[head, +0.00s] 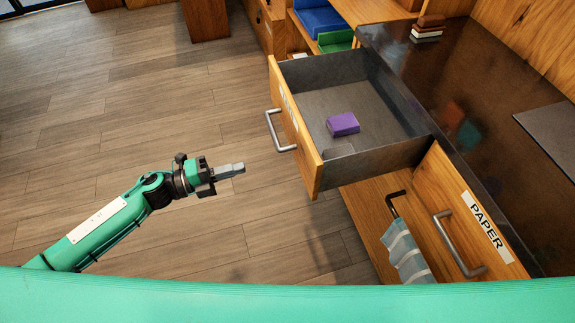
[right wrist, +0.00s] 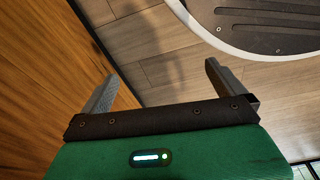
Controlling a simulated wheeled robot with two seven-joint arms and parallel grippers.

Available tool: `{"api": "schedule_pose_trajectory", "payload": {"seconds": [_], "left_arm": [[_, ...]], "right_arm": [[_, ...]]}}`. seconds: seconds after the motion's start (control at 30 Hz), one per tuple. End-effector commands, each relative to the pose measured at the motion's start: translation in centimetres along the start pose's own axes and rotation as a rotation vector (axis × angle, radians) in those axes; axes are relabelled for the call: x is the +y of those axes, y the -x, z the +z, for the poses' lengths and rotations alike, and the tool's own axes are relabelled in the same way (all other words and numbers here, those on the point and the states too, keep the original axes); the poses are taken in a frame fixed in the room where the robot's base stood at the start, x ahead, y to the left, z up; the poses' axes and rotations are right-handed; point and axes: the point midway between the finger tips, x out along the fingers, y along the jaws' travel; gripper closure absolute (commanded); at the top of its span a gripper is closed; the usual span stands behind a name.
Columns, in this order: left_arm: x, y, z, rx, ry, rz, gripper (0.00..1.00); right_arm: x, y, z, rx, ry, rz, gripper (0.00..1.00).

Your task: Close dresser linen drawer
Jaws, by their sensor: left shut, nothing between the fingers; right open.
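An open drawer (head: 318,176) sticks out of the wooden dresser in the head view, with a metal handle (head: 281,132) on its front. The label on its front is seen too edge-on to read. A purple block (head: 343,124) lies inside it. My left gripper (head: 240,168) is shut and empty, in the air to the left of the drawer front and apart from it. My right gripper (right wrist: 160,82) is open and empty in the right wrist view, beside a wooden panel. It does not show in the head view.
A shut drawer labelled PAPER (head: 484,226) is right of the open one. A striped cloth (head: 405,250) hangs from a dark hook below. The dark countertop (head: 450,95) holds stacked items (head: 428,30). The wooden floor (head: 150,100) at left is clear.

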Motion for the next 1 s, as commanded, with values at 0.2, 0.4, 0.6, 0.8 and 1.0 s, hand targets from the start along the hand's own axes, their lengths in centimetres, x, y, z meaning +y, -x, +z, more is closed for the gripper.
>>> {"api": "schedule_pose_trajectory", "payload": {"seconds": [0.2, 0.4, 0.6, 0.8, 1.0], "left_arm": [[-0.6, -1.8, -0.4, 0.019, -0.016, -0.002, 1.0], [-0.7, -6.0, -0.4, 0.018, -0.013, -0.005, 1.0], [-0.6, -10.2, -0.5, 0.016, -0.014, -0.003, 1.0], [-0.5, -12.9, -0.5, 0.014, -0.012, -0.002, 1.0], [-0.3, -14.0, -0.5, 0.014, -0.011, -0.001, 1.0]], "right_arm": [[0.1, -0.4, 0.6, -0.002, 0.001, 0.002, 0.0], [0.4, -1.8, 2.4, -0.007, 0.006, 0.005, 0.0], [0.7, -3.2, 4.4, -0.01, 0.01, 0.009, 0.0], [0.9, -4.0, 5.9, -0.011, 0.013, 0.012, 0.0], [1.0, -4.4, 6.6, -0.011, 0.015, 0.013, 0.0]]}}
